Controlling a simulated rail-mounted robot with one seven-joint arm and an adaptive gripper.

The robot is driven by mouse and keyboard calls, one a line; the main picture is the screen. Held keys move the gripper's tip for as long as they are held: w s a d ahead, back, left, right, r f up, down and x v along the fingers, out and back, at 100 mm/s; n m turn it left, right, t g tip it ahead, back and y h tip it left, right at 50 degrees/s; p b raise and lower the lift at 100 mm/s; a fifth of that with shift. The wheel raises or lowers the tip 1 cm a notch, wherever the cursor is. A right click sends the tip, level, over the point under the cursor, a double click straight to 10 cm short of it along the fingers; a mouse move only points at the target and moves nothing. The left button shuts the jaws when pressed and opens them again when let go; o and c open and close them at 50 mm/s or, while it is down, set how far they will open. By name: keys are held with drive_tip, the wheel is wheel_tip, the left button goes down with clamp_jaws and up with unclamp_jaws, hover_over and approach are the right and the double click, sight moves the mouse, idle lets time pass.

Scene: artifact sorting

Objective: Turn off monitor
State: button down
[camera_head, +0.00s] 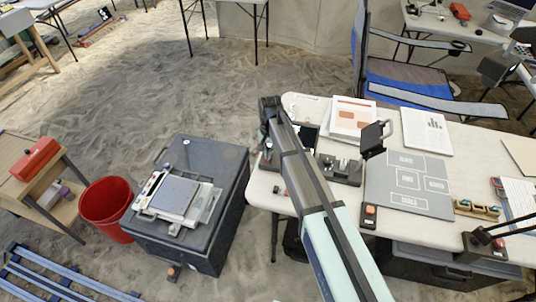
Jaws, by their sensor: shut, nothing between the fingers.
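No thing is clearly a monitor. A small dark device (375,138) with a flat, tilted panel stands on the white table behind the grey labelled board; I cannot tell whether it is a monitor or whether it is lit. A laptop (510,8) at the top right has its screen partly in view. A small black box with an orange button (370,211) sits at the table's front edge. My arm reaches up from the bottom centre across the table's left end. My gripper (268,106), dark at the arm's far end, is shut and empty; its fingertips are hard to make out.
A dark case (220,152) with a scale stands left, beside a red bucket (106,203). A blue folding chair (405,78) stands behind. Open sand lies upper left.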

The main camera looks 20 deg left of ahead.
drive_tip(key=shift+r, duration=0.1)
drive_tip(key=r+p, duration=0.2)
drive_tip(key=r, duration=0.1)
drive_tip(key=r+p, duration=0.1)
drive_tip(key=shift+s+r, duration=0.35)
drive_tip(key=shift+s+r+b, duration=0.15)
drive_tip(key=shift+r+b, duration=0.15)
drive_tip(key=shift+b, duration=0.55)
wheel_tip(320, 180, up, 8)
drive_tip(key=s+b, duration=0.1)
drive_tip(key=b, duration=0.1)
drive_tip(key=shift+r, duration=0.15)
drive_tip(key=shift+s, duration=0.1)
